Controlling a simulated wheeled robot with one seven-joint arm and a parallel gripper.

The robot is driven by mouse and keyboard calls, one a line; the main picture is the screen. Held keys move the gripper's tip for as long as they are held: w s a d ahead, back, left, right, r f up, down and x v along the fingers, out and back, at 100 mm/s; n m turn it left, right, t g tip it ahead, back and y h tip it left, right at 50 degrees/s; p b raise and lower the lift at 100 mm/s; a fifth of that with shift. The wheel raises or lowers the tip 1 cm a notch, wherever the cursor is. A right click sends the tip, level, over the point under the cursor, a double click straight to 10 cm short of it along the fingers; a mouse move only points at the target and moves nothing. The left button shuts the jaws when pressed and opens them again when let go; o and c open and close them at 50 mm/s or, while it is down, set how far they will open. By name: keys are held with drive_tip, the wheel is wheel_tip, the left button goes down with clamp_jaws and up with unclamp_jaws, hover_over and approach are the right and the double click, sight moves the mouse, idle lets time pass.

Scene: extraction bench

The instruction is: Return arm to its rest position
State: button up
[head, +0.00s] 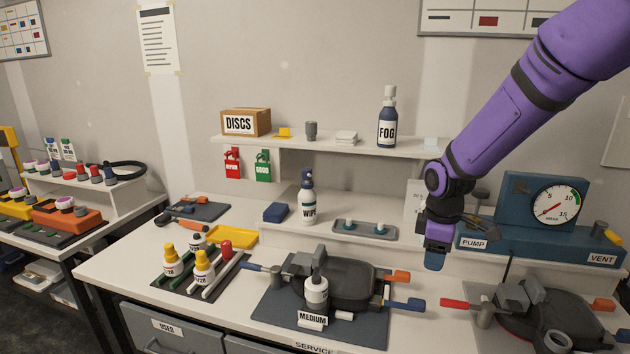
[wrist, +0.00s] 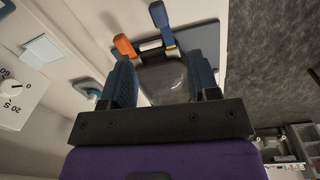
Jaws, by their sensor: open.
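My purple arm reaches in from the upper right in the head view. My gripper (head: 437,258) hangs pointing down above the bench, to the right of the chamber labelled MEDIUM (head: 350,283). In the wrist view my gripper (wrist: 163,76) shows two blue fingers standing apart with nothing held between them. Beyond the fingers, below, part of a dark device with an orange handle (wrist: 124,46) and a blue handle (wrist: 158,14) shows. In the head view the gripper's fingers overlap each other.
A pump unit with a gauge (head: 555,208) stands right of my gripper. A shelf (head: 330,146) holds a DISCS box (head: 246,122) and a FOG bottle (head: 388,118). A WIPE bottle (head: 307,203) and a small tray (head: 364,229) stand on the riser. A second chamber (head: 545,315) is at front right.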

drive_tip(key=s+d+r+m+t, duration=0.2)
drive_tip(key=s+r+m, duration=0.4)
drive_tip(key=s+r, duration=0.7)
drive_tip(key=s+r+m+t, duration=0.1)
drive_tip(key=s+r+m, duration=0.2)
drive_tip(key=s, duration=0.3)
drive_tip(key=s+r+m+t, duration=0.1)
drive_tip(key=s+r+m, duration=0.2)
drive_tip(key=s, duration=0.4)
drive_tip(key=shift+d+r+m+t, duration=0.25)
drive_tip(key=shift+m+t, duration=0.05)
